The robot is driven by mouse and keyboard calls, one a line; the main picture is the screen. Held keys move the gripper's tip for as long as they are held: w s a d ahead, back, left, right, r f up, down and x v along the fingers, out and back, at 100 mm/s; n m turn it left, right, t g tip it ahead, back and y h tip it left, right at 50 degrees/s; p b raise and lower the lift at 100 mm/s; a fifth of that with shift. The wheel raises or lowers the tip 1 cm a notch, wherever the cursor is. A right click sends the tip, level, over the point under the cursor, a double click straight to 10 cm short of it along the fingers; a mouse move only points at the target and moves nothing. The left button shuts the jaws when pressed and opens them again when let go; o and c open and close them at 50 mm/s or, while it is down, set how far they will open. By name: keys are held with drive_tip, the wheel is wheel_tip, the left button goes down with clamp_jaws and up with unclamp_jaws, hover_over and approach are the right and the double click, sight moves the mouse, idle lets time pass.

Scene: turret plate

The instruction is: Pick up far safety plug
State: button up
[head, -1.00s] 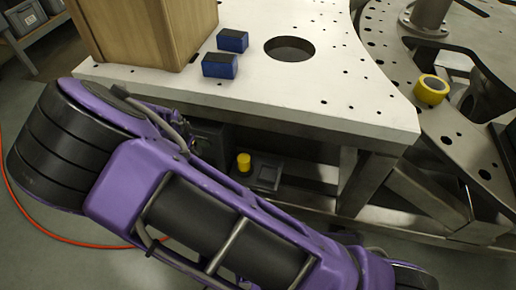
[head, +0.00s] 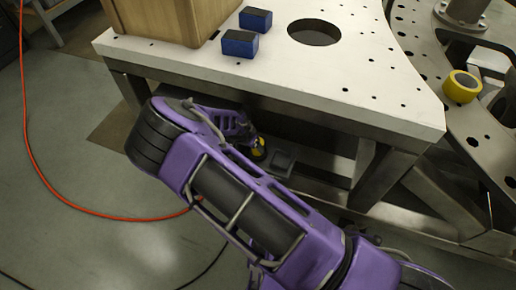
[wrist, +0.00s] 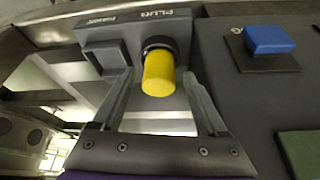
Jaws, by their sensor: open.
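A yellow safety plug (wrist: 159,74) with a black collar stands in a grey holder (wrist: 125,30) lettered "PLUG PARK", seen upside down in the wrist view. In the head view the plug (head: 258,152) is on the low shelf under the white plate, partly hidden by my arm's end. My gripper (wrist: 158,82) is open, one finger on each side of the plug's yellow body. Gaps show between the plug and both fingers. I see no second plug.
An empty square recess (wrist: 106,57) lies beside the plug. A blue block (wrist: 268,40) on a dark panel stands to the right in the wrist view. The white turret plate (head: 370,95) overhangs the shelf. A yellow ring (head: 462,87) lies at right; an orange cable (head: 75,207) crosses the floor.

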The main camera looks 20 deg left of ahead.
sight(254, 152)
drive_tip(key=shift+w+d, duration=0.15)
drive_tip(key=shift+w, duration=0.4)
drive_tip(key=x, duration=0.2)
drive_tip(key=b+x, duration=0.1)
drive_tip(key=x, duration=0.2)
drive_tip(key=shift+w+d, duration=0.1)
drive_tip(key=shift+w, duration=0.25)
clamp_jaws()
